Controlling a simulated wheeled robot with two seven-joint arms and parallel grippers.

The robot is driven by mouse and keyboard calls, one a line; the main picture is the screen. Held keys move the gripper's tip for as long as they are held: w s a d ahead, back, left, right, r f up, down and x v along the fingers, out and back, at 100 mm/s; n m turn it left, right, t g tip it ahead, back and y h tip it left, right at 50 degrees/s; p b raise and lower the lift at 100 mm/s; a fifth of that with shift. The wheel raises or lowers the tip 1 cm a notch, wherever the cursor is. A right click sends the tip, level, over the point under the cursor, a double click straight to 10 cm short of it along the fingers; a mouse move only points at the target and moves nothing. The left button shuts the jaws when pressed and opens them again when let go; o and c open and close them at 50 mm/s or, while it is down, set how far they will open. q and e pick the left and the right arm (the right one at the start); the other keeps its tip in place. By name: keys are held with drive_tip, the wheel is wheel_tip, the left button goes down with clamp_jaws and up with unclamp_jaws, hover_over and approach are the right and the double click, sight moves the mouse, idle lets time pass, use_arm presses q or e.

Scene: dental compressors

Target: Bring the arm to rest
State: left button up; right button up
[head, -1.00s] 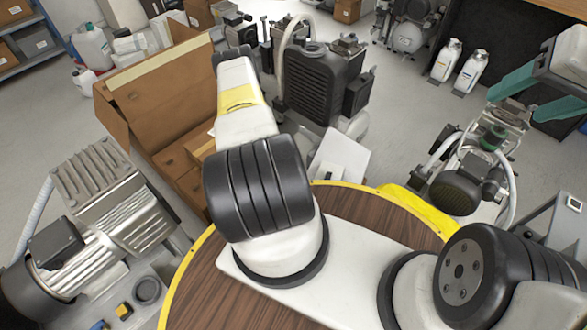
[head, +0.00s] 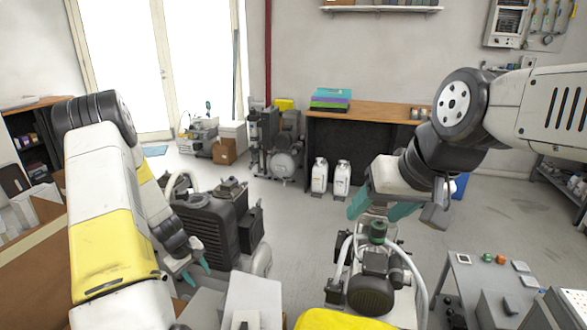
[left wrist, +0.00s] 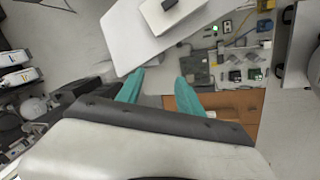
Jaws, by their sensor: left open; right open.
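My left gripper (head: 190,270) has teal fingers and hangs at the lower left of the head view, at the end of my white and yellow left arm. In the left wrist view its two teal fingers (left wrist: 160,92) are spread apart with nothing between them. My right gripper (head: 385,210) also has teal fingers and is at the right of the head view, above a compressor with a dark motor (head: 372,285). I see nothing held in it. My right arm (head: 450,130) reaches in from the right edge.
A black ribbed compressor (head: 207,230) stands just beyond my left gripper. A cardboard box (head: 30,270) is at the left. A grey control table (head: 485,275) is at lower right. A workbench (head: 375,112), with two white bottles (head: 331,177) before it, stands at the back. Floor between is open.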

use_arm(q)
drive_tip(key=s+d+r+m+t, duration=0.15)
drive_tip(key=d+r, duration=0.25)
drive_tip(key=r, duration=0.6)
drive_tip(key=s+d+r+m, duration=0.1)
drive_tip(key=d+r+m, duration=0.15)
drive_tip(key=r, duration=0.65)
drive_tip(key=s+d+r+m+t, duration=0.15)
drive_tip(key=d+r, duration=0.25)
drive_tip(key=r, duration=0.6)
drive_tip(key=s+d+r+m, duration=0.2)
drive_tip(key=s+r, duration=0.4)
drive_tip(key=s, duration=0.3)
drive_tip(key=s+d+r+m, duration=0.2)
drive_tip(key=s+d+r, duration=0.2)
drive_tip(key=s, duration=0.6)
drive_tip(key=shift+r+m+t+h, duration=0.3)
drive_tip(key=shift+r+m+t, duration=0.1)
drive_tip(key=shift+r, duration=0.55)
drive_tip(key=shift+s, duration=0.1)
